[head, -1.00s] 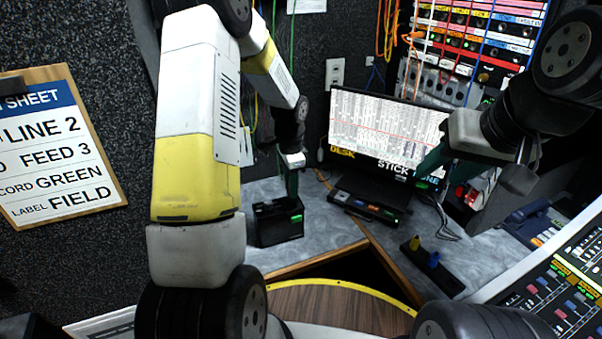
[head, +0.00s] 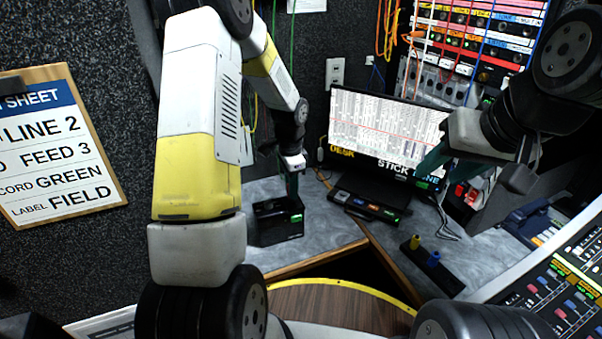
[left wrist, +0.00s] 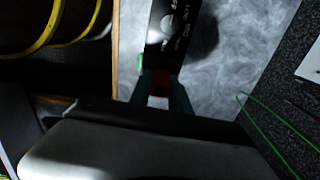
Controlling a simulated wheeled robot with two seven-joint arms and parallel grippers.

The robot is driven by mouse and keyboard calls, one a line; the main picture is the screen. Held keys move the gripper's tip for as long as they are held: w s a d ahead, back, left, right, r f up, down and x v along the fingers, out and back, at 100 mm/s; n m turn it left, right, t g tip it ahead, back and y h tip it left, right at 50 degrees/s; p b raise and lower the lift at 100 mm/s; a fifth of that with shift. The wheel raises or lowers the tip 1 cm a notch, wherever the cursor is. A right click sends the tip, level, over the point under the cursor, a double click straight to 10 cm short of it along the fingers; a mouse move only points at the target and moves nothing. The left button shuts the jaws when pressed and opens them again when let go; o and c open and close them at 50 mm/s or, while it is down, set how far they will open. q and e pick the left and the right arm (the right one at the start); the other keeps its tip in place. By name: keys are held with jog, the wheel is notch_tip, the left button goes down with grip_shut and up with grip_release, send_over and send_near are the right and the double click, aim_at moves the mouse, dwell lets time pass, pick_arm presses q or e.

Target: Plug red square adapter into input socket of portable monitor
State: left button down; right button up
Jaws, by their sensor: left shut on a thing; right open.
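My left gripper (head: 291,188) points down, its dark green fingers at the black box (head: 279,224) on the grey desktop. In the left wrist view the fingers (left wrist: 161,92) are shut on a small red piece, the red adapter (left wrist: 160,88). The box's black face (left wrist: 174,25), with white print and a round mark, lies just beyond it. I cannot tell whether the adapter touches the box or sits in a socket. The lit monitor (head: 388,124) stands behind on the desk. My right gripper (head: 437,179) is open and empty in front of its lower right corner.
A black holder (head: 432,268) with a yellow and a blue piece stands front right. A strip with coloured buttons (head: 368,206) lies below the screen. A patch rack with cables (head: 475,40) is behind. A mixing console (head: 560,290) is at right.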

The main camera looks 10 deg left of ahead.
pick_arm(q)
jog(key=shift+f, duration=0.9)
jog(key=c, duration=1.1)
grip_release()
jog(key=shift+c, duration=0.2)
jog(key=shift+r, duration=3.85)
